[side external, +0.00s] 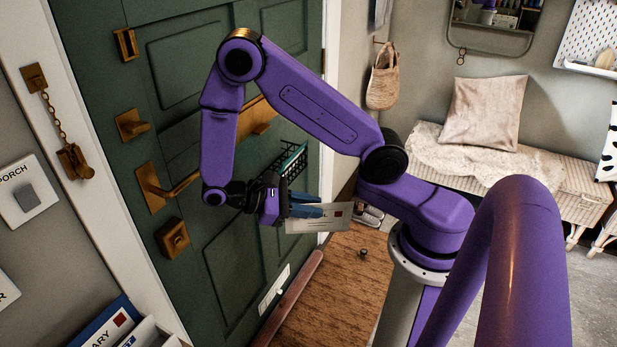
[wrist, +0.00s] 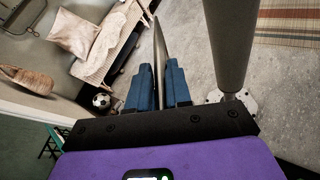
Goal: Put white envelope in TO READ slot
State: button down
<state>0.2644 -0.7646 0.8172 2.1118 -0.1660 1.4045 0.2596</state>
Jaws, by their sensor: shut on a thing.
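The white envelope (side external: 330,222), with a small red mark and printed lines, is held at its left part by my gripper (side external: 306,205) in front of the green door. The blue fingers are closed on it. In the wrist view the envelope (wrist: 159,55) shows nearly edge-on, standing between the two blue fingers of my gripper (wrist: 160,88). No label reading TO READ shows. At the bottom left of the side view, a cut-off group of papers or holders (side external: 150,333) stands with a blue item lettered "ARY" (side external: 103,325); whether it has slots I cannot tell.
The green door (side external: 225,275) has brass handles and a black wire basket (side external: 292,160) with a green item. A wicker bench (side external: 570,195) with a cushion stands at the back right.

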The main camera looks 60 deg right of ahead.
jog(key=w+a+m+g+y, duration=0.1)
jog(key=a+m+y, duration=1.25)
jog(key=a, duration=1.05)
jog(key=w+a+r+m+t+y, duration=0.4)
jog(key=w+a+m+t, duration=0.15)
jog(key=a, duration=0.25)
jog(key=w+a+r+m+t+y, duration=0.35)
jog(key=w+a+t+y, duration=0.2)
jog(key=w+a, duration=0.2)
notch_tip(320, 180, down, 11)
jog(key=shift+s+h, duration=0.3)
jog(key=shift+h, duration=0.1)
jog(key=c, duration=1)
grip_release()
